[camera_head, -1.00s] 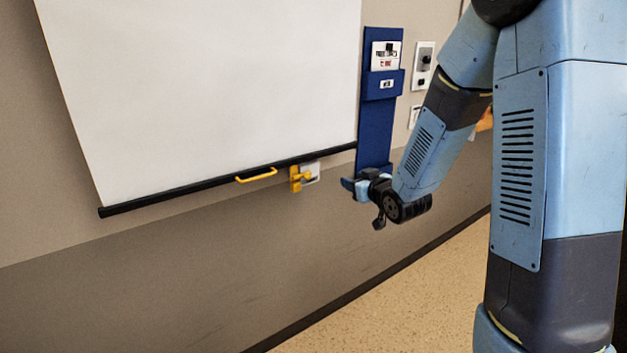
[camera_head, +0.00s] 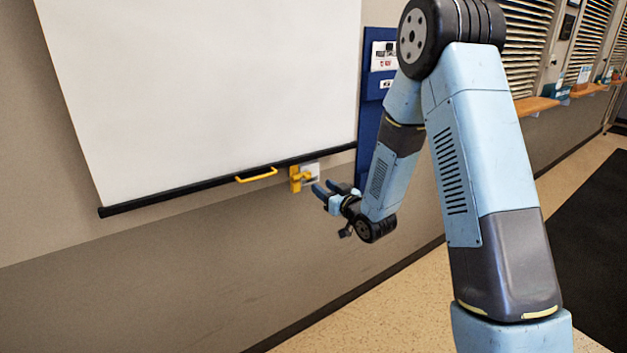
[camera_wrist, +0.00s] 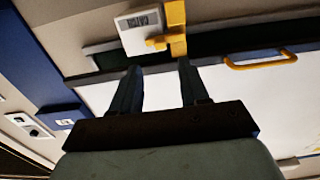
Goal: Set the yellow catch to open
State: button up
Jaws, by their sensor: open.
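The yellow catch (camera_head: 297,179) sits on the wall at the right end of the screen's black bottom bar, with a pale plate (camera_head: 311,171) beside it. In the wrist view the catch (camera_wrist: 176,28) is at the top, next to the white plate (camera_wrist: 139,29) with small dark lettering. My gripper (camera_head: 321,189) is just right of the catch and slightly below it in the head view, apart from it. Its two fingers (camera_wrist: 158,80) are spread and empty in the wrist view, pointing towards the catch.
A white pull-down screen (camera_head: 210,90) hangs on the wall. Its black bar (camera_head: 200,188) carries a yellow handle (camera_head: 257,175) left of the catch. A blue panel (camera_head: 372,85) is on the wall behind my arm. The wall below the bar is clear.

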aim_at(309, 177)
jog(key=x, duration=0.7)
jog(key=shift+w+a, duration=0.2)
jog(key=shift+w, duration=0.05)
jog(key=shift+c, duration=0.2)
grip_shut()
